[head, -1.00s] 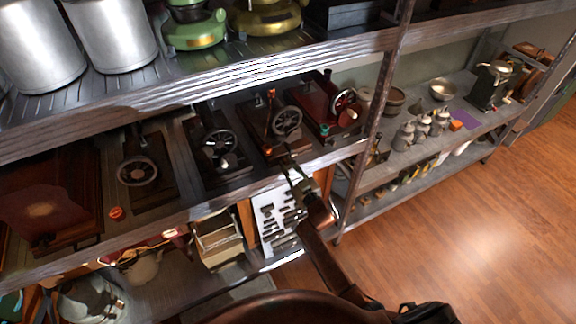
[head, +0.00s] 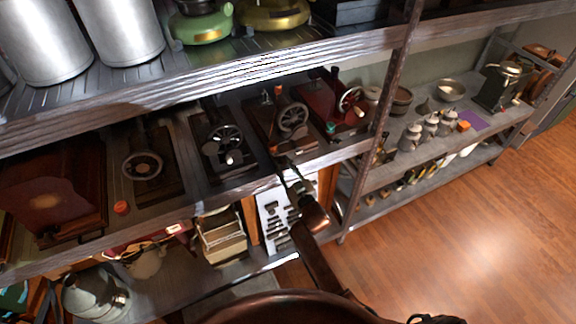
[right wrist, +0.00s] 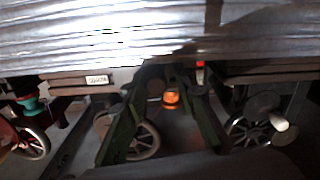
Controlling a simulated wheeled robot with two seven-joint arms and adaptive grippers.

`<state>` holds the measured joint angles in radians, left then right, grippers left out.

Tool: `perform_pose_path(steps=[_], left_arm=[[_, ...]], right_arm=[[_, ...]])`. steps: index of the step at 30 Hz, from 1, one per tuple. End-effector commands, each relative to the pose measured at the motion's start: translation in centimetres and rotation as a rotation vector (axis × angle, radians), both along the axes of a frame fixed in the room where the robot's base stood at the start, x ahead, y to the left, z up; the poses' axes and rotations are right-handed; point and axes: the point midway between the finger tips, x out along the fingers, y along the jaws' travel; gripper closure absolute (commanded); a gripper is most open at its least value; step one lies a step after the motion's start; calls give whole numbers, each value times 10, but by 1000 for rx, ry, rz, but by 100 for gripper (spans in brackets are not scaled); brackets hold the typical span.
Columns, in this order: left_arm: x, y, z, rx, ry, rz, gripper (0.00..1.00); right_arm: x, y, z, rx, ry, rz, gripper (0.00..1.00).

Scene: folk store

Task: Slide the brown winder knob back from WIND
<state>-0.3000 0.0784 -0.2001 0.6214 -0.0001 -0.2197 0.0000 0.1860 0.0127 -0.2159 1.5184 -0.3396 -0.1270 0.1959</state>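Several small hand-wheel machines stand on the middle shelf in the head view. The brown machine (head: 268,128) has a spoked wheel (head: 292,117) and an orange-brown upright part (head: 278,91). I cannot tell which part is the winder knob, and no WIND marking is readable. My right gripper (head: 288,170) is just in front of the shelf edge, below this machine. In the right wrist view, its two dark green fingers (right wrist: 165,125) are apart. A small glowing orange-brown knob (right wrist: 171,97) shows between them, with no clear contact. My left gripper is not in view.
A black machine (head: 222,150) with a white knob stands to the left, and a red machine (head: 325,103) to the right. The upper shelf edge (head: 200,90) overhangs them. A rusty upright post (head: 385,100) is further right. A small label (right wrist: 97,80) is unreadable.

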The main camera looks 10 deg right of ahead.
Motion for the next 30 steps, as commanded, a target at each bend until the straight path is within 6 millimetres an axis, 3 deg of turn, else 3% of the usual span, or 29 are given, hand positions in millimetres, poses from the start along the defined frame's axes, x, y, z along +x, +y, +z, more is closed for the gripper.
perform_pose_path(steps=[5,16,30], left_arm=[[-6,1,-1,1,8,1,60],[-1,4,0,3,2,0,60],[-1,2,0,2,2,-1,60]], right_arm=[[0,-1,0,1,1,-1,65],[-8,-6,0,-1,0,-5,65],[-94,-24,-1,1,2,-3,65]])
